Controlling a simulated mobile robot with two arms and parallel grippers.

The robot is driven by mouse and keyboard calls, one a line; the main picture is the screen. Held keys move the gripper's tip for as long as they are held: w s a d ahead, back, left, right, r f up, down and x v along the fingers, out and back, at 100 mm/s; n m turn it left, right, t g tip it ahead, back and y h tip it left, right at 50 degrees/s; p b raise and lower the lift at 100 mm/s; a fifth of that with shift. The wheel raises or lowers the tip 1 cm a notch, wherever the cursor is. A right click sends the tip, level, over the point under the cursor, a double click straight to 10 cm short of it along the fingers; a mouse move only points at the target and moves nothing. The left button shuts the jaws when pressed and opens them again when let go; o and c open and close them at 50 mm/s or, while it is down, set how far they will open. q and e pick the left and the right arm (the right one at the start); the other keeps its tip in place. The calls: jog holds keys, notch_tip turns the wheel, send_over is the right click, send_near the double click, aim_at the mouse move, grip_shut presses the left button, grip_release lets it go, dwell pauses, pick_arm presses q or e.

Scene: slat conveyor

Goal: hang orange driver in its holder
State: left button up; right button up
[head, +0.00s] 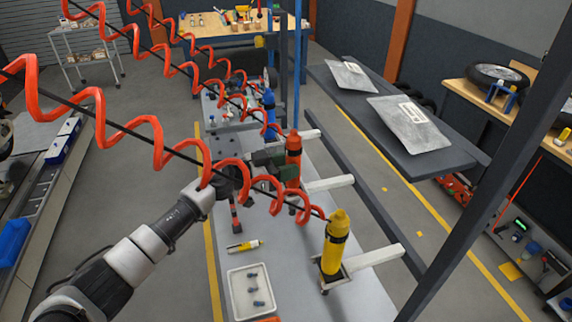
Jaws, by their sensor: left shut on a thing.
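The orange driver (293,146) is upright in the middle of the head view, beside the white holder arm (330,183). My left gripper (284,172) reaches in from the left and is shut on the driver's body. The driver's lower end is partly hidden by the gripper, and I cannot tell whether it sits in the holder. A yellow driver (336,245) stands in a nearer holder on another white arm (375,257). A blue driver (269,103) is farther back. My right gripper is not in view.
Red coiled hoses (150,130) cross above my left arm. On the grey bench (300,290) lie a white tray (236,301) with small dark parts, a yellow-and-white tube (245,245) and a dark tool (236,217). A dark post (490,165) stands at right.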

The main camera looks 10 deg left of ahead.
pick_arm(q)
jog(key=o, duration=1.1)
jog(key=b+v, duration=0.3)
jog(key=v, duration=0.7)
jog(key=shift+s+a, duration=0.25)
jog(key=shift+a, duration=0.1)
jog(key=shift+d+f, duration=0.1)
